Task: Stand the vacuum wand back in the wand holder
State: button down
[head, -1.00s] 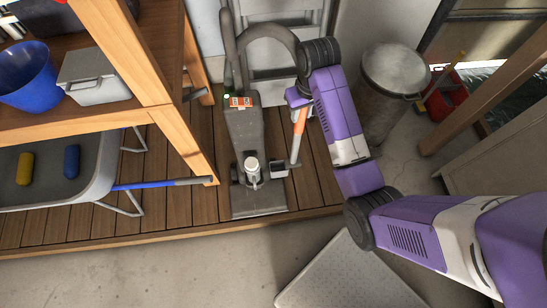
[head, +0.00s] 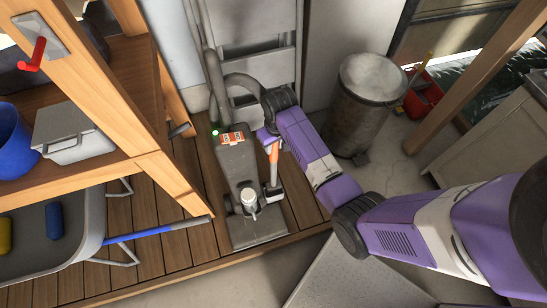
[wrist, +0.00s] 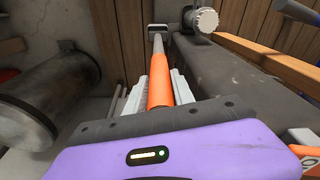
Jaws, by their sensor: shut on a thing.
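The vacuum wand has an orange grip (head: 273,153) and a thin grey tube; it stands roughly upright beside the grey vacuum body (head: 237,165). My gripper (head: 270,141) is shut on the orange grip. In the wrist view, my gripper's pale fingers (wrist: 158,88) lie on both sides of the orange grip (wrist: 159,78). The small grey wand holder (head: 273,192) is at the vacuum's lower right side. In the wrist view the wand's far end meets the holder (wrist: 158,29); I cannot tell whether it is inside or just above.
A wooden shelf (head: 150,160) stands at the left, with a blue-handled tool (head: 150,233) sticking out. A metal bin (head: 362,105) and a red bucket (head: 423,95) are behind at the right. A pale textured mat (head: 350,275) lies on the floor in front.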

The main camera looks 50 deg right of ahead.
aim_at(274, 159)
notch_tip(274, 159, down, 9)
jog(key=shift+r+b, duration=0.1)
jog(key=shift+b, duration=0.2)
jog(key=shift+f+b, duration=0.35)
jog(key=shift+f, duration=0.35)
jog(key=c, duration=1.1)
grip_release()
jog(key=shift+o, duration=0.2)
